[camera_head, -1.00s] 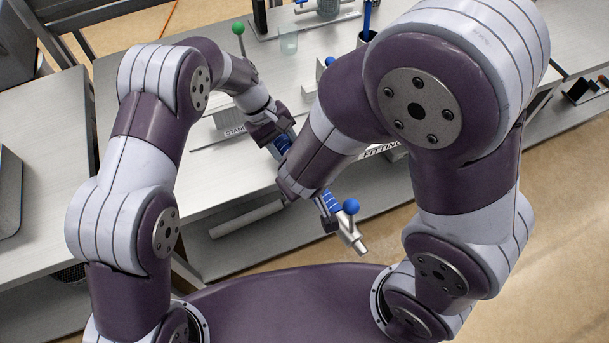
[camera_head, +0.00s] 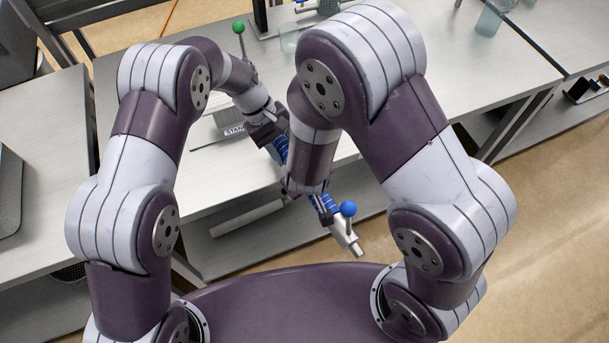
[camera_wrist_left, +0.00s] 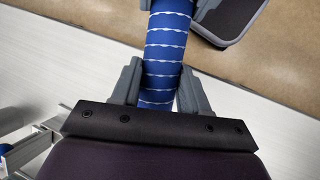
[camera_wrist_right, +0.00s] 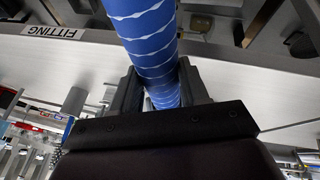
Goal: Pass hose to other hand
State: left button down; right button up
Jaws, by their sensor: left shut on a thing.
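The blue hose (camera_head: 281,150) with white rings runs between my two grippers, partly hidden by my right forearm. Its near end has a blue ball (camera_head: 348,208) and a pale metal nozzle (camera_head: 345,238) pointing down to the right. My left gripper (camera_head: 272,134) is shut on the hose; the left wrist view shows the hose (camera_wrist_left: 165,55) between its fingers. My right gripper (camera_head: 322,210) is around the hose close to the nozzle end. In the right wrist view the hose (camera_wrist_right: 150,45) lies between its fingers, but I cannot tell whether they grip it.
A grey table (camera_head: 210,175) stands behind the grippers, with a STAND label (camera_head: 234,131) and a green ball on a post (camera_head: 238,27). A FITTING label (camera_wrist_right: 53,32) shows in the right wrist view. Open floor (camera_head: 470,240) is at the right.

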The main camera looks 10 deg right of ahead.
pick_arm(q)
jog(key=shift+c, duration=2.4)
grip_release()
jog(key=shift+w+d+r, duration=0.2)
jog(key=shift+w+d, duration=0.05)
jog(key=w+a+r+t+y, duration=0.1)
jog(key=w+a+r+t, duration=0.1)
jog(key=a+r, duration=0.25)
jog(key=s+a+r+m+t+y, duration=0.1)
jog(key=s+a+r+m, duration=0.1)
jog(key=s+a, duration=0.6)
jog(key=s+a+r+m+t+y, duration=0.1)
jog(key=s+a+r+m+y, duration=0.1)
jog(key=s+a, duration=0.7)
jog(key=shift+a+r+t, duration=0.3)
jog(key=shift+a+r, duration=0.3)
jog(key=shift+r, duration=0.1)
jog(key=shift+s, duration=0.1)
